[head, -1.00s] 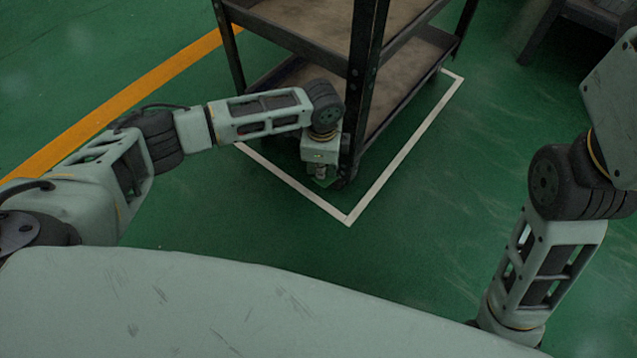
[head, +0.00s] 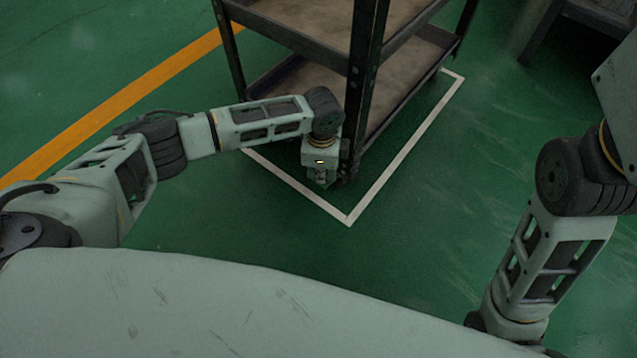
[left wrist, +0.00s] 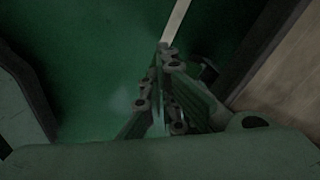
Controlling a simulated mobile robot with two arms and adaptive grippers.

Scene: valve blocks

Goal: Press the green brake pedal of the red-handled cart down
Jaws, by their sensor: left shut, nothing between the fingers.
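The cart (head: 366,75) has a dark frame and two brown shelves. It stands at the top middle of the head view, and its handle is outside the picture. My left gripper (head: 321,183) points down beside the foot of the cart's near corner post, close to the floor. In the left wrist view its fingers (left wrist: 166,50) are shut with nothing between them. I cannot make out the green brake pedal. The area beneath the gripper is hidden, so I cannot tell whether it touches the pedal. My right gripper is out of view; only its arm shows.
A white floor line (head: 388,183) frames the cart's place, with its corner in front of the near post. An orange stripe (head: 120,105) crosses the floor at the left. Another dark piece of furniture (head: 560,22) stands at the top right. The green floor between is clear.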

